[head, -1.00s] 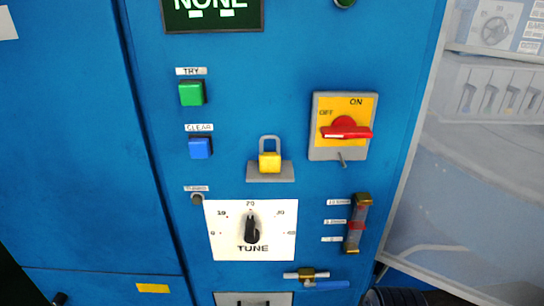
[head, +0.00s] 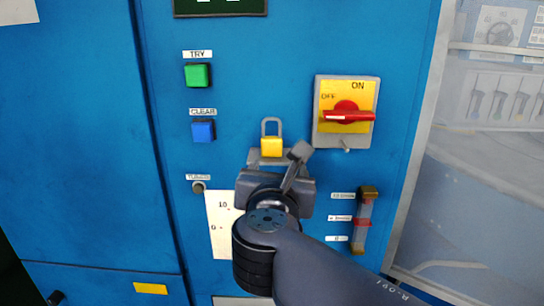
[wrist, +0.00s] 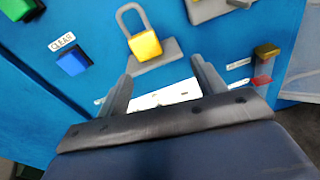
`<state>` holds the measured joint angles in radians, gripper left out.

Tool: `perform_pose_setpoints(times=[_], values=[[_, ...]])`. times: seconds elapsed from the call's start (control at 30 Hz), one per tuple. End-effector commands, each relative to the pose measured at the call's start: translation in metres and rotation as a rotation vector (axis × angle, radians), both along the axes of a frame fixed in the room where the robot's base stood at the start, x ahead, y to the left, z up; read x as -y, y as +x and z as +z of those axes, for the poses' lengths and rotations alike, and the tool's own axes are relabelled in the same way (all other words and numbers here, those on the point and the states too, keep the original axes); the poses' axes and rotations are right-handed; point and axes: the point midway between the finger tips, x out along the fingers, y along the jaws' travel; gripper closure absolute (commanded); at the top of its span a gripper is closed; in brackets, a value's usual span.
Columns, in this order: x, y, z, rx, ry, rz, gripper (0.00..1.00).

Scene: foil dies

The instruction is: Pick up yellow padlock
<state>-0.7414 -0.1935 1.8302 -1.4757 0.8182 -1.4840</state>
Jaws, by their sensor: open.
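The yellow padlock (head: 271,147) with its grey shackle stands upright on a small grey ledge on the blue panel. It also shows in the wrist view (wrist: 145,45), on its ledge (wrist: 160,56). My gripper (head: 277,160) is in front of the panel, just below the padlock in the head view, and hides most of the ledge there. In the wrist view my gripper (wrist: 160,75) is open and empty, its two fingers apart and pointing toward the ledge. The padlock lies beyond the fingertips and is not between them.
A red rotary switch (head: 347,116) on a yellow plate is right of the padlock. A blue CLEAR button (head: 203,131) and a green TRY button (head: 198,75) are to the left. A sight glass (head: 362,220) is lower right.

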Motion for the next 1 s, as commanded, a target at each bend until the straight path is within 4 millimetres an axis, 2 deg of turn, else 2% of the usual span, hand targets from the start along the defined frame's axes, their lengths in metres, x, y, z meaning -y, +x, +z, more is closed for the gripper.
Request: perform_pose_setpoints(times=[0.03,0.17,0.5,0.73,1.0], values=[[-0.009,-0.001,0.006,0.026,-0.045,0.028,0.35],[-0.018,0.002,0.016,0.058,-0.108,0.053,0.35],[-0.015,0.047,0.015,0.059,-0.111,0.052,0.35],[-0.014,0.064,0.015,0.057,-0.109,0.052,0.35],[-0.012,0.1,0.015,0.057,-0.108,0.051,0.35]])
